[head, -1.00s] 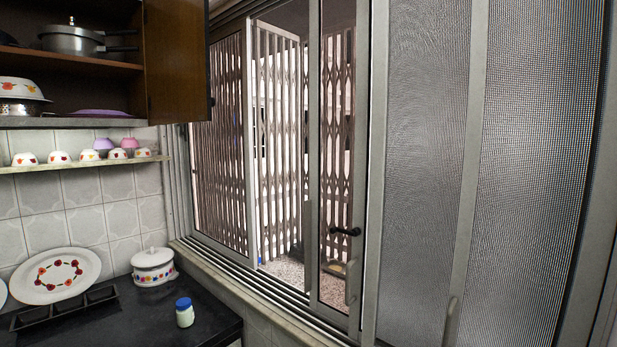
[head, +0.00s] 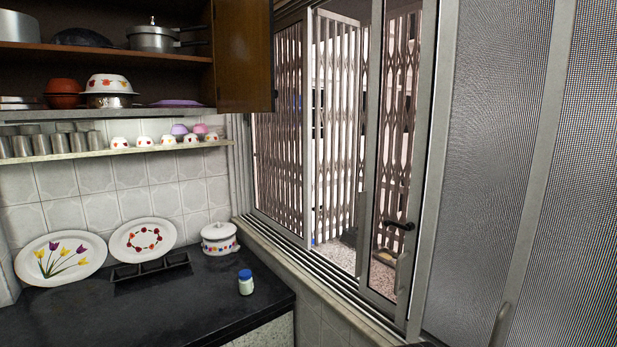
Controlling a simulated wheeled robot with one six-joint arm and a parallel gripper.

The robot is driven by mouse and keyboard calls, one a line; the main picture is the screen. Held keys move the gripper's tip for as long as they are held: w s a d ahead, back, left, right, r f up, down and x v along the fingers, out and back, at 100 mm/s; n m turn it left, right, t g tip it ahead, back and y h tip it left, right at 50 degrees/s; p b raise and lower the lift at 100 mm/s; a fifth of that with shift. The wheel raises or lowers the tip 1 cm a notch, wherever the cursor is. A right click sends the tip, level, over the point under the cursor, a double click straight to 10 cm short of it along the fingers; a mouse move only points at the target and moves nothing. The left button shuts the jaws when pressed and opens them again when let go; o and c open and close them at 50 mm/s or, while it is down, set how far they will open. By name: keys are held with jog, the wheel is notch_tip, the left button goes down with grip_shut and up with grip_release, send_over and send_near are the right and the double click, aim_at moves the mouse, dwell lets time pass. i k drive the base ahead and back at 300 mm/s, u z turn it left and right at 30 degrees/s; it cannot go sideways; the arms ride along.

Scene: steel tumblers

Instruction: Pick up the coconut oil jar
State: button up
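A small white jar with a blue lid (head: 246,283), which looks like the coconut oil jar, stands upright on the black counter (head: 200,315) near its right front edge. Nothing touches it and it is in full view. I cannot read any label on it. My gripper does not show in the head view.
A white lidded pot (head: 219,239) stands behind the jar. A black divided tray (head: 151,268) lies to its left, with two decorated plates (head: 60,259) leaning on the tiles. A shelf (head: 120,151) with cups and steel tumblers hangs above. A window (head: 340,150) is at right.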

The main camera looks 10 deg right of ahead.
aim_at(246, 284)
jog(key=k, duration=0.6)
jog(key=u, duration=0.65)
jog(key=i, duration=0.9)
jog(key=u, duration=0.75)
jog(key=i, duration=1.45)
jog(key=z, duration=0.25)
